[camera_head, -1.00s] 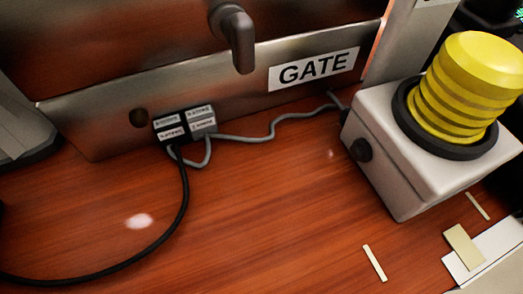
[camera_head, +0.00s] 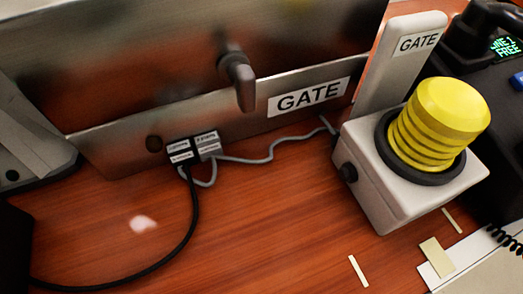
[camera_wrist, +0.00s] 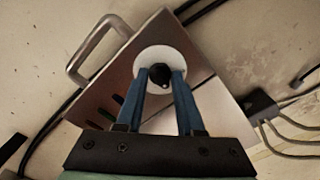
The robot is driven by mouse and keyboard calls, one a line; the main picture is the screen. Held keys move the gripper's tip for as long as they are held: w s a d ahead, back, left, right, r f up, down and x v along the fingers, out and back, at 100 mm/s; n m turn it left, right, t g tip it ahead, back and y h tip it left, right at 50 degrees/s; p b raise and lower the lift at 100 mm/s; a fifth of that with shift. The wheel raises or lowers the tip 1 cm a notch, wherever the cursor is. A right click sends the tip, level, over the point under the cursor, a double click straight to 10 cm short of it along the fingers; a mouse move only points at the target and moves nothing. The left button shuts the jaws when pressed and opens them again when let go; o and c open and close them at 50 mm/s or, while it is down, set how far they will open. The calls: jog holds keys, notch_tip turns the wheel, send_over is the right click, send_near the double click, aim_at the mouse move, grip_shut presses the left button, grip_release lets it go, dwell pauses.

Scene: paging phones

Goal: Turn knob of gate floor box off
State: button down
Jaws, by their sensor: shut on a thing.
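In the wrist view a metal floor box (camera_wrist: 113,85) lies tilted in the picture, with a silver handle (camera_wrist: 88,48) at its upper left. A black knob (camera_wrist: 160,75) sits on a white round disc (camera_wrist: 175,52) on the box's face. My gripper (camera_wrist: 161,82) has two blue fingers, one on either side of the knob, and is shut on it. The fingers hide the knob's sides and part of the disc. No label on the box is readable. Neither the gripper nor this box shows in the head view.
In the head view, a metal panel (camera_head: 120,151) marked GATE and a white box (camera_head: 380,200) with a yellow ribbed button (camera_head: 437,125) stand on a wooden desk (camera_head: 265,235).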

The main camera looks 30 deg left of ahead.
jog(key=n+p, duration=0.1)
jog(key=n, duration=0.3)
jog(key=shift+n, duration=0.3)
jog(key=n+p, duration=0.1)
jog(key=n, duration=0.3)
jog(key=shift+n, duration=0.3)
jog(key=c, duration=0.5)
grip_release()
